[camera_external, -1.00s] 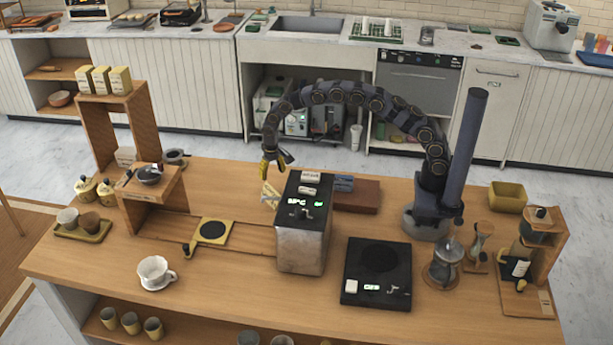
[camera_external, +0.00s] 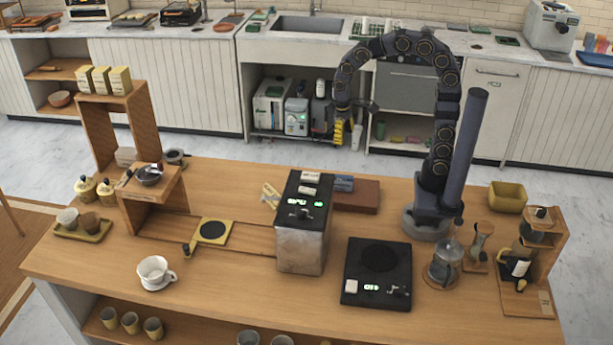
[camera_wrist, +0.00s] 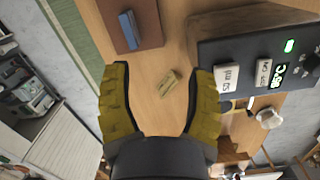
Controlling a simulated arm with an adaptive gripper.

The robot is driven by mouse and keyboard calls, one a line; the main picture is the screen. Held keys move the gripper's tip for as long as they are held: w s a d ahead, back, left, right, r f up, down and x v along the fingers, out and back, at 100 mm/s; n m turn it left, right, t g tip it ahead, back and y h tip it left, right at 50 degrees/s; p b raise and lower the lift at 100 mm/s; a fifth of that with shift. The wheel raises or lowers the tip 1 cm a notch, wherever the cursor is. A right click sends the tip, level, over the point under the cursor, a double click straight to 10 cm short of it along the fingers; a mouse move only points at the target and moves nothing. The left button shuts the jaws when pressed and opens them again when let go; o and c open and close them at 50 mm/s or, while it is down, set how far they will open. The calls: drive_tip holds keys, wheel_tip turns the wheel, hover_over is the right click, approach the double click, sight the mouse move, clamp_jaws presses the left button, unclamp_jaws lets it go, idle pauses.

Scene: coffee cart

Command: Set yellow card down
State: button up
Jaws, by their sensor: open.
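My gripper (camera_external: 347,134) is raised beyond the far edge of the wooden cart, behind the metal machine. In the wrist view its yellow padded fingers (camera_wrist: 158,105) are spread wide with nothing between them that they touch. A small tan-yellow card (camera_wrist: 167,83) with faint marks shows on the wooden top in the gap between the fingers, apart from both. I cannot make it out for certain in the external view. A pale yellow piece (camera_external: 270,196) stands left of the machine there; I cannot tell whether it is the same thing.
The metal machine (camera_external: 302,245) with white labelled blocks on top is at mid-cart. A brown board (camera_external: 362,200) with a blue item (camera_external: 343,183) lies to its right. A black scale (camera_external: 377,272) and glass press (camera_external: 446,262) stand in front of my base.

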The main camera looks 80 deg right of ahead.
drive_tip(key=s+a+n, duration=0.1)
drive_tip(key=s+n, duration=0.2)
drive_tip(key=s, duration=1.4)
drive_tip(key=shift+s+r+n, duration=0.3)
drive_tip(key=shift+s+n, duration=0.05)
drive_tip(key=shift+n, duration=0.05)
